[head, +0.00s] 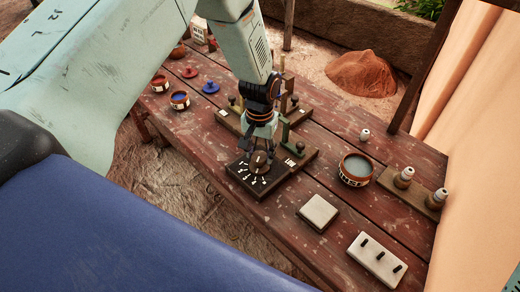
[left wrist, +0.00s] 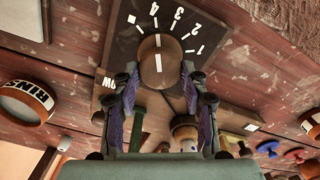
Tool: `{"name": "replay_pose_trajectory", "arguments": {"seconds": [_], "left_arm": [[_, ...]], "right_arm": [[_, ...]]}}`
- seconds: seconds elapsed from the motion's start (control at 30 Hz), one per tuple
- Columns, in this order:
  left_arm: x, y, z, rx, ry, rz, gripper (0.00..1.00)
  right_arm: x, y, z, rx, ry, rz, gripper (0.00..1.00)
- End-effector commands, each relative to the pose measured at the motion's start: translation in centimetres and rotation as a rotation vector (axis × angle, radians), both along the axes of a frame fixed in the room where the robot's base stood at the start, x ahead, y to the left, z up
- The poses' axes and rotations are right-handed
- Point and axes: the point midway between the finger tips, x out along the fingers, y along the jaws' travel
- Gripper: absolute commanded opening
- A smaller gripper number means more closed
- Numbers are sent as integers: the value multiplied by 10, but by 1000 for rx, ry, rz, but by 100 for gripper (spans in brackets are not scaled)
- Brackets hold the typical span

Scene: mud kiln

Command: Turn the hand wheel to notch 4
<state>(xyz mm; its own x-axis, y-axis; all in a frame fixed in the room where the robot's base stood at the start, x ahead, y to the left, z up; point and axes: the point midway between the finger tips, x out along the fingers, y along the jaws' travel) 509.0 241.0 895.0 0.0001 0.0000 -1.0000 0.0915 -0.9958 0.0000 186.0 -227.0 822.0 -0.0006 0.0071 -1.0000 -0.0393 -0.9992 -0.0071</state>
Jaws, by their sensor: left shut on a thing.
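The hand wheel (head: 260,162) is a round brown knob on a dark dial board (head: 244,178) on the table. In the left wrist view the wheel (left wrist: 160,70) carries white pointer marks, and the dial plate (left wrist: 122,45) has white ticks and numbers. The pointer marks face up the picture, roughly toward the tick by the 4. My left gripper (head: 258,155) reaches down from above onto the wheel. In the left wrist view the fingers of my left gripper (left wrist: 160,74) stand on both sides of the wheel, shut on it. My right gripper is out of view.
A green post (head: 285,132) stands close behind the dial. To the right are a bowl (head: 356,169), a pale square block (head: 319,212), a white pegged plate (head: 377,259) and a wooden stand with knobbed pieces (head: 418,190). Paint pots (head: 180,100) stand at the left.

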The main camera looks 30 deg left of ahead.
Motion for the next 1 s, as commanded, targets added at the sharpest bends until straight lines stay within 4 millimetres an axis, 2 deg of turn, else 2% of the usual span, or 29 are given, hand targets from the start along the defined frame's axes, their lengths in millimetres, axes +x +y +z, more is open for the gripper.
{"name": "replay_pose_trajectory", "arguments": {"seconds": [0.5, 0.53, 0.8, 1.0], "left_arm": [[-3, 0, -2, -1, 7, 24, 12], [-3, 0, -2, -1, 7, 23, 46], [-1, 0, -1, 0, 3, 23, 67], [-1, 0, -1, 0, 2, 22, 67]], "right_arm": [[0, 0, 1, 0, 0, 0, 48], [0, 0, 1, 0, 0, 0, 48], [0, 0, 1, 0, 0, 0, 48], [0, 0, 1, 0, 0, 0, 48]]}}
